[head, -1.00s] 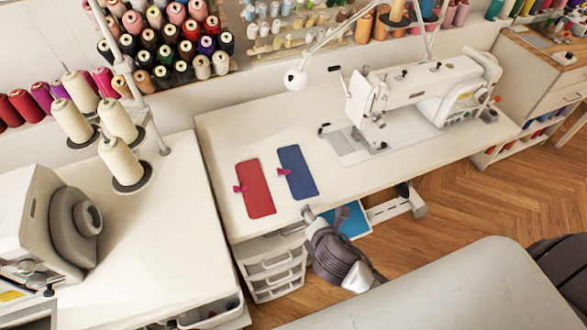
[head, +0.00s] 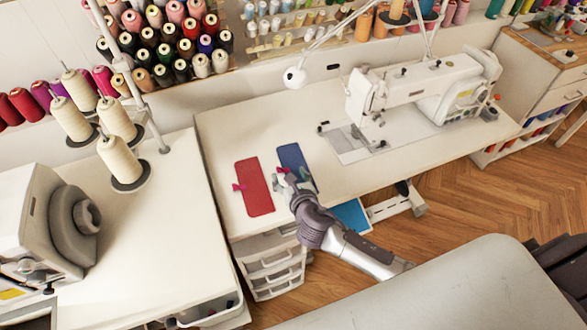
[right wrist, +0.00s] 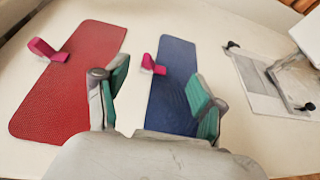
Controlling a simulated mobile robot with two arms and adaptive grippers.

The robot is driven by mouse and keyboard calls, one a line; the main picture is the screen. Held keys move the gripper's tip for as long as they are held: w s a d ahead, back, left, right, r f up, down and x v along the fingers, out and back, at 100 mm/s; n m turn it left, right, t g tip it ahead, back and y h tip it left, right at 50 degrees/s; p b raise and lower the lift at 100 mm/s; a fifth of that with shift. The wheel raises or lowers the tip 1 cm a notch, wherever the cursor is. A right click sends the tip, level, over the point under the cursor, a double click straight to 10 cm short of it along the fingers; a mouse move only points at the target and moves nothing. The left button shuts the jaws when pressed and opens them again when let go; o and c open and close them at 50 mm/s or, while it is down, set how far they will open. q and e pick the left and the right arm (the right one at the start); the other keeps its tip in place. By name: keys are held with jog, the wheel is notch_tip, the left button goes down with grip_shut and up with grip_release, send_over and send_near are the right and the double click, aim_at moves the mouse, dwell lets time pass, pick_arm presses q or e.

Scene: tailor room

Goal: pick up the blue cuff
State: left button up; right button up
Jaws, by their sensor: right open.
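The blue cuff (head: 291,157) lies flat on the white sewing table, partly hidden by my right gripper (head: 291,182) in the head view. In the right wrist view the blue cuff (right wrist: 174,85) has a pink clip (right wrist: 153,64) on its left edge. My right gripper is open above the near part of the cuff, its green-padded fingers (right wrist: 160,98) apart and nothing between them. The left finger is over the gap beside the red cuff and the right finger is over the blue cuff's right edge. My left gripper is not in view.
A red cuff (head: 254,190) with a pink clip lies just left of the blue one; it also shows in the right wrist view (right wrist: 75,80). A white sewing machine (head: 410,85) stands to the right. The table (head: 240,125) is bare behind the cuffs.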

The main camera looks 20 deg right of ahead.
aim_at(283, 169)
jog(key=x, duration=0.5)
jog(key=shift+w+a+f, duration=0.2)
jog(key=shift+a+f, duration=0.05)
jog(key=shift+f, duration=0.1)
jog(key=c, duration=0.9)
